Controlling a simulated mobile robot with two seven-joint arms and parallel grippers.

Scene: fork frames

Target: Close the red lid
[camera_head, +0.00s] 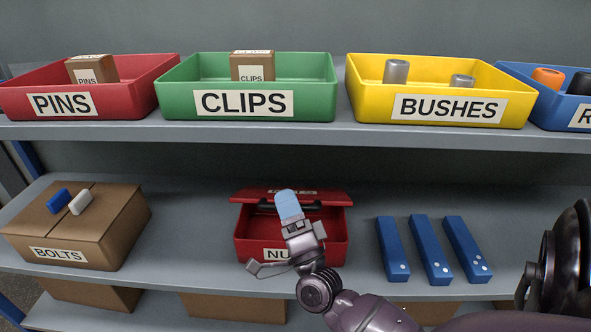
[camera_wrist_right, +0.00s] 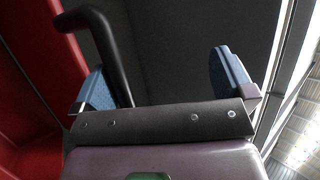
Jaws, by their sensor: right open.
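The red lid (camera_head: 332,198) is raised over the red box (camera_head: 335,255) on the lower shelf, and the box's opening shows beneath it. A black handle runs along the lid's front, partly hidden by my gripper. My right gripper (camera_head: 289,208) is in front of the box and covers part of its label. In the right wrist view the gripper (camera_wrist_right: 165,85) is open, with its blue-padded fingers wide apart. The black handle (camera_wrist_right: 115,60) shows close beside the left finger there; I cannot tell whether they touch. My left gripper is not in view.
A cardboard BOLTS box (camera_head: 75,225) with two small blocks on top stands left. Several blue bars, one of them nearest the box (camera_head: 391,250), lie right. The upper shelf (camera_head: 300,132) overhangs with PINS, CLIPS and BUSHES bins. Bare shelf lies between the boxes.

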